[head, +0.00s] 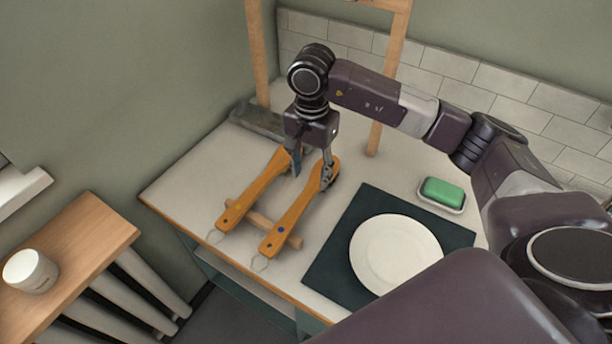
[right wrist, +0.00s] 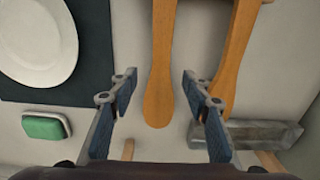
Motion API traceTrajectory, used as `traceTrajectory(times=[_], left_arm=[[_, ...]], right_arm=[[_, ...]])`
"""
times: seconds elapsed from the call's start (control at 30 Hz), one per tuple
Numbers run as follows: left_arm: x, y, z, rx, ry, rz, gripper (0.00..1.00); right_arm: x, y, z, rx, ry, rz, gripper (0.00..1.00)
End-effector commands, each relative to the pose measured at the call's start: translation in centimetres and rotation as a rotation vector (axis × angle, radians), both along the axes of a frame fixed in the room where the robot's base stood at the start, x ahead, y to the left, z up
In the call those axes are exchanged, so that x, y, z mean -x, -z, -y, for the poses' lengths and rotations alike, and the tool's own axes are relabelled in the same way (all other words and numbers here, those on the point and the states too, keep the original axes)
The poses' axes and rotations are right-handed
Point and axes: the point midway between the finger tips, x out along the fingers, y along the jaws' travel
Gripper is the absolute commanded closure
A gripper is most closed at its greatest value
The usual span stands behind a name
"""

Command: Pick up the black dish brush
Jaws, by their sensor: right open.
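Two wooden-handled brushes lie side by side on the counter with wire loops at their near ends. One has a blue dot (head: 292,214); the other (head: 252,190) has a yellow dot. No black bristles show clearly, so I cannot tell which is the black dish brush. My right gripper (head: 311,176) points down at the far ends of the brushes and is open. In the right wrist view its fingers (right wrist: 159,76) stand on either side of the plate-side brush (right wrist: 158,103), with gaps. The other brush (right wrist: 236,48) passes behind one finger. My left gripper is out of view.
The handles rest on a wooden dowel (head: 262,223). A white plate (head: 395,255) sits on a dark mat (head: 335,250). A green soap (head: 442,191) lies in a dish. A grey block (head: 262,121) and wooden posts (head: 258,50) stand behind. A white cup (head: 30,271) is on a side table.

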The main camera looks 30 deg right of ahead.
Motion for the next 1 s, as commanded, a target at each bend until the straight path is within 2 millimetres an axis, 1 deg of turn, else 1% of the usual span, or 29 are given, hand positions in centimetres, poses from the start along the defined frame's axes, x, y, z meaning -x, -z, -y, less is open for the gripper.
traceTrajectory(times=[0.03, 0.1, 0.2, 0.27, 0.37, 0.43, 0.5, 0.6, 0.7, 0.87, 1.0], left_arm=[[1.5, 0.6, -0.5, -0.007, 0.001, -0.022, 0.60], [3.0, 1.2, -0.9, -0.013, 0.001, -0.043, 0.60], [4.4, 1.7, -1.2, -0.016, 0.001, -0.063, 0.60], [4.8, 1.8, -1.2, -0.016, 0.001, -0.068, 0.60], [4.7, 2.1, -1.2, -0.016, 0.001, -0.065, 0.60], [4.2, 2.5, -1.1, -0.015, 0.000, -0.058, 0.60], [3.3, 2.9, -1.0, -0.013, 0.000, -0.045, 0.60], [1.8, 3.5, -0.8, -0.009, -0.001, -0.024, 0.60], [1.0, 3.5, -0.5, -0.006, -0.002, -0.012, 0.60], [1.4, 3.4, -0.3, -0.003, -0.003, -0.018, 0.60], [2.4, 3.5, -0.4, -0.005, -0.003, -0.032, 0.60]], right_arm=[[0.1, 0.8, 0.0, 0.001, 0.000, -0.003, 0.56], [0.1, 1.7, 0.0, 0.001, 0.000, -0.003, 0.56], [0.1, 2.6, -0.1, -0.001, 0.000, -0.003, 0.56], [0.1, 3.0, -0.2, -0.001, 0.000, -0.002, 0.56], [0.1, 3.9, -0.5, -0.001, 0.000, -0.002, 0.56], [0.1, 5.0, -0.8, -0.002, 0.000, -0.004, 0.56], [0.1, 6.1, -1.2, -0.002, 0.000, -0.005, 0.56], [0.1, 7.5, -1.0, -0.001, 0.002, -0.003, 0.56], [0.1, 7.8, -1.0, 0.000, 0.001, -0.001, 0.56], [0.1, 7.6, -1.0, -0.001, 0.001, -0.001, 0.56], [0.1, 7.6, -1.0, 0.000, 0.001, -0.001, 0.72]])
